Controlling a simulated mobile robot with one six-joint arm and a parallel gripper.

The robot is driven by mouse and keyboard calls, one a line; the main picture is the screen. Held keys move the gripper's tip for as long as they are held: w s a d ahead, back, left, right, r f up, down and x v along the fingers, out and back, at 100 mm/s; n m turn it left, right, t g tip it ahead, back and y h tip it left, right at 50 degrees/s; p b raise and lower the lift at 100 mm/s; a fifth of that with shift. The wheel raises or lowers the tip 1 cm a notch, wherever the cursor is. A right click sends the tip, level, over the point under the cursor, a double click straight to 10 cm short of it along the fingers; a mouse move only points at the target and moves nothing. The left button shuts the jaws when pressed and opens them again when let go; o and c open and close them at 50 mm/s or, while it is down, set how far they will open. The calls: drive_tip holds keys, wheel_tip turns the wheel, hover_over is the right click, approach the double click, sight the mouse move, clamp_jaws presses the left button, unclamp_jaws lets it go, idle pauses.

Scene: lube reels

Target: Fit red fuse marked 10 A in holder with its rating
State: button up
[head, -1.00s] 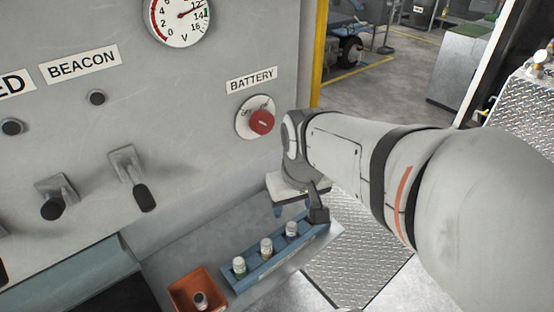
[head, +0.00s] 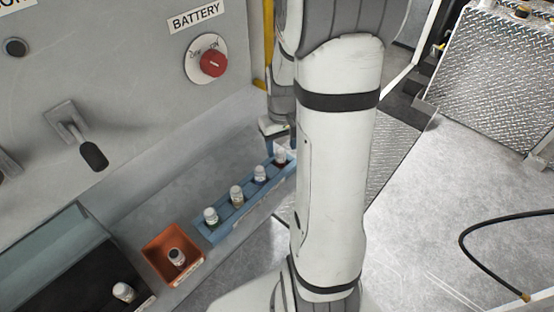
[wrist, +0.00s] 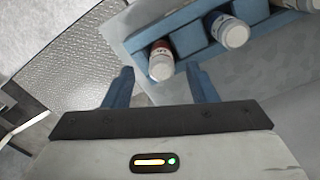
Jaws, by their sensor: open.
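A white-capped fuse with a red band (wrist: 161,60) stands in the end slot of a blue rack (wrist: 189,36) in the wrist view. This end fuse also shows at the right end of the rack in the head view (head: 280,157). My gripper (wrist: 158,72) is open, its two blue fingers apart, with the red fuse between and just beyond their tips. Nothing is held. In the head view my gripper (head: 280,144) is over the rack's right end, partly hidden by my arm. The 10 A marking and a matching holder cannot be made out.
Other fuses (head: 237,196) stand in the rack. An orange bin (head: 157,246) to its left holds one fuse (head: 177,257). A dark tray (head: 70,285) holds another (head: 123,292). The grey panel with the red battery switch (head: 213,62) rises behind.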

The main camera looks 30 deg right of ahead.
sight(281, 152)
wheel_tip(281, 152, down, 4)
drive_tip(key=shift+s+a+f, duration=0.1)
drive_tip(key=shift+c, duration=0.3)
drive_tip(key=c, duration=1)
